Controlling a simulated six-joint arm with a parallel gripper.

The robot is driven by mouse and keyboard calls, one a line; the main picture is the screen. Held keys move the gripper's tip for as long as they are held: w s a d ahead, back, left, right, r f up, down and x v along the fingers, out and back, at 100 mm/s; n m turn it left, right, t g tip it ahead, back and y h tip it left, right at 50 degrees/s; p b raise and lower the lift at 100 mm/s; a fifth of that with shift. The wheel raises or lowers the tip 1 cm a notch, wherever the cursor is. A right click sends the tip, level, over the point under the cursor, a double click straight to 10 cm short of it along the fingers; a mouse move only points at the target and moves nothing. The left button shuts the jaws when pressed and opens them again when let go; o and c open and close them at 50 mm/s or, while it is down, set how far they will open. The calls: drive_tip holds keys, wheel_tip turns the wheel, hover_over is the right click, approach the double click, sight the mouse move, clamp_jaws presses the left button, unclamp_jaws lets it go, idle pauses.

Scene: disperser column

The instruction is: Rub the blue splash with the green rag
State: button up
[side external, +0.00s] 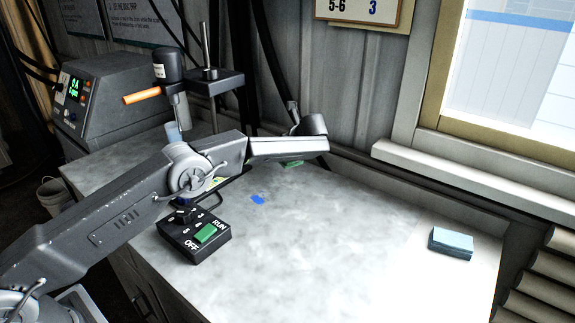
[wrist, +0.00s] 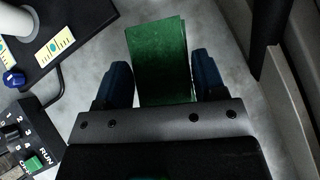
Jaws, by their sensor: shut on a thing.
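The green rag (wrist: 158,58) is held between the two blue fingers of my gripper (wrist: 161,66) in the wrist view. My gripper is shut on it. In the side external view only a small strip of the rag (side external: 291,163) shows below my wrist, and my arm hides the fingers. I cannot tell whether the rag touches the bench. The blue splash (side external: 258,198) is a small blue patch on the bench, nearer the camera and a little left of the rag. I do not see the splash in the wrist view.
A black control box (side external: 193,236) with a green RUN switch sits at the bench's front left. The disperser's motor (side external: 168,66) and stand are behind my arm. A blue-grey folded stack (side external: 450,241) lies at the right. The bench top (side external: 330,235) between is clear.

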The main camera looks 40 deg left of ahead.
wheel_tip(320, 180, up, 2)
drive_tip(key=shift+r, duration=0.1)
drive_tip(key=shift+s+a+r, duration=0.1)
drive_tip(key=shift+s+r, duration=0.25)
drive_tip(key=shift+s, duration=0.15)
drive_tip(key=s+a+f, duration=0.2)
drive_tip(key=s, duration=1)
drive_tip(key=shift+s+d+f, duration=0.1)
drive_tip(key=shift+f, duration=1.65)
drive_tip(key=shift+s+d+f, duration=0.1)
drive_tip(key=shift+f, duration=1.6)
drive_tip(key=shift+w+d+f, duration=0.1)
drive_tip(key=shift+d+f, duration=0.3)
drive_tip(key=shift+f, duration=0.3)
drive_tip(key=shift+d, duration=1.55)
drive_tip(key=shift+a, duration=1.9)
drive_tip(key=shift+a+r, duration=0.15)
wheel_tip(320, 180, up, 8)
